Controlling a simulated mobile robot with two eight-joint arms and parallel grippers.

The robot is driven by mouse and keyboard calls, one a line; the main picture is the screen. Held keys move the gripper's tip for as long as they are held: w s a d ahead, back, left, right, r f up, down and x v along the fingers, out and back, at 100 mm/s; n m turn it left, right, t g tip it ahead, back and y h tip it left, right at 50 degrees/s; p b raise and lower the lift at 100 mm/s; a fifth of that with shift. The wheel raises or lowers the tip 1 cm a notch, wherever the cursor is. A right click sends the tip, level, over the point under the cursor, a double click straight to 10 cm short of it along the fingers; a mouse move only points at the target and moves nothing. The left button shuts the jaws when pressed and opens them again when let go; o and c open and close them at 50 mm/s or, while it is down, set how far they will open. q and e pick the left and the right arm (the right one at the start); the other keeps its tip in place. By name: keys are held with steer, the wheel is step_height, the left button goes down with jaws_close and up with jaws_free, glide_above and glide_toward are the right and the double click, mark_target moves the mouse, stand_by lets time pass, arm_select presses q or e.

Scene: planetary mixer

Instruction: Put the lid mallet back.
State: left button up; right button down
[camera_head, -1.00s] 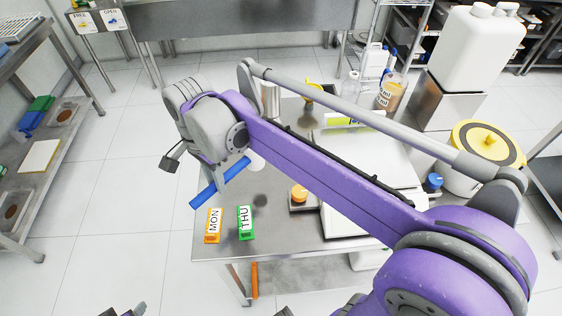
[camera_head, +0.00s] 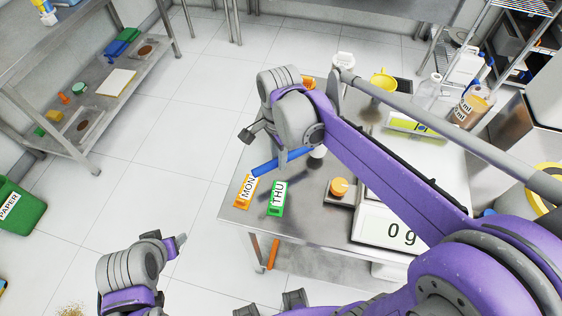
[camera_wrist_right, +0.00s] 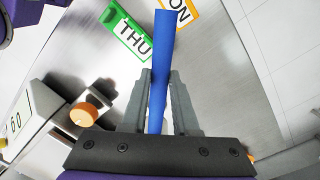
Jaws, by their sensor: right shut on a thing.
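My right gripper (camera_head: 283,160) is shut on a blue rod-shaped handle, taken to be the lid mallet (camera_head: 268,166), above the near left part of the steel table (camera_head: 310,235). A pale piece at the rod's right end looks like its head; the arm partly hides that area. In the right wrist view the mallet (camera_wrist_right: 158,70) runs up between the fingers of the right gripper (camera_wrist_right: 158,85), its end over the labels. My left gripper (camera_head: 178,245) is low at the left, off the table; its jaws are too small to read.
A MON label block (camera_head: 245,190) and a green THU block (camera_head: 277,198) lie near the table's left edge. An orange strip (camera_head: 272,253) hangs below the front edge.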

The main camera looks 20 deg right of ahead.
steer(key=shift+f, duration=1.6)
steer(key=c, duration=0.7)
jaws_free()
steer(key=r, duration=1.2)
steer(key=shift+w+d, duration=0.15)
steer(key=shift+w, duration=0.15)
